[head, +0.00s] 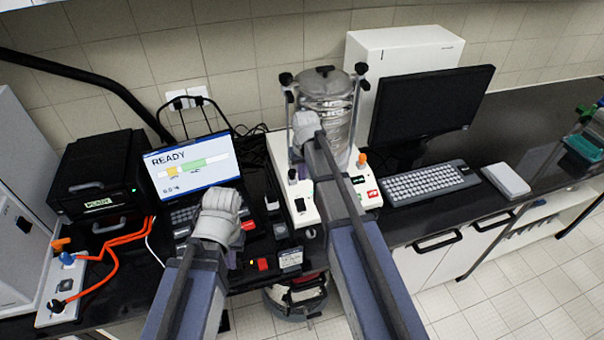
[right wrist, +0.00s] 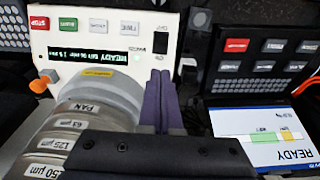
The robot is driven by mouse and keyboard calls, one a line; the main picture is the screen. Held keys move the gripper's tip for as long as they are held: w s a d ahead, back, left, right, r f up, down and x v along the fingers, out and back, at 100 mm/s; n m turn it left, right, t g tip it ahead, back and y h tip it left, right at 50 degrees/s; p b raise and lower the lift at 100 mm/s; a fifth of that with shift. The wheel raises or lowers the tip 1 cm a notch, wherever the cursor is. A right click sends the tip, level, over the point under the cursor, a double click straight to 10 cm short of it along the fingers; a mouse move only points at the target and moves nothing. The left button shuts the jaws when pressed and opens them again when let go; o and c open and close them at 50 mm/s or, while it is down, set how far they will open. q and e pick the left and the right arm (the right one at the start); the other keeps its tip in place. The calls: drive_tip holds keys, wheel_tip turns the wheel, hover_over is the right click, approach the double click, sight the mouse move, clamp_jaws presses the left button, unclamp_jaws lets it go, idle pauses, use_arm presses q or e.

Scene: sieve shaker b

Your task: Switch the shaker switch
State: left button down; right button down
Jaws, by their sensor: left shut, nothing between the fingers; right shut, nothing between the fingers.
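The sieve shaker has a white base (head: 276,150) and a stack of metal sieves (head: 340,108) clamped on top. In the right wrist view its panel (right wrist: 145,19) appears upside down, with a black switch (right wrist: 160,42) beside the display. The switch also shows in the head view (head: 300,205), at the left front of the base. My right gripper (right wrist: 161,82) has its purple fingers shut and empty, close to the switch; contact cannot be told. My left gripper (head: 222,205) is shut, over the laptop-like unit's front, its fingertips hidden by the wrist.
A screen reading READY (head: 190,165) stands left of the shaker. A black printer-like box (head: 95,175) with orange cables is further left. A monitor (head: 430,100), a keyboard (head: 430,183) and a white box (head: 505,180) are to the right. Red buttons (head: 263,264) lie near the front edge.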

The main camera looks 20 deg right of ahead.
sight(302, 207)
drive_tip(key=shift+s+f+g, duration=0.25)
drive_tip(key=shift+s+g, duration=0.05)
drive_tip(key=shift+s, duration=0.4)
drive_tip(key=shift+f+b, duration=0.1)
drive_tip(key=shift+b, duration=0.2)
drive_tip(key=f+b, duration=0.4)
drive_tip(key=w+f+b, duration=0.1)
drive_tip(key=f+b, duration=0.8)
drive_tip(key=shift+w+f+b, duration=0.2)
drive_tip(key=shift+f+b, duration=0.15)
drive_tip(key=shift+f, duration=0.05)
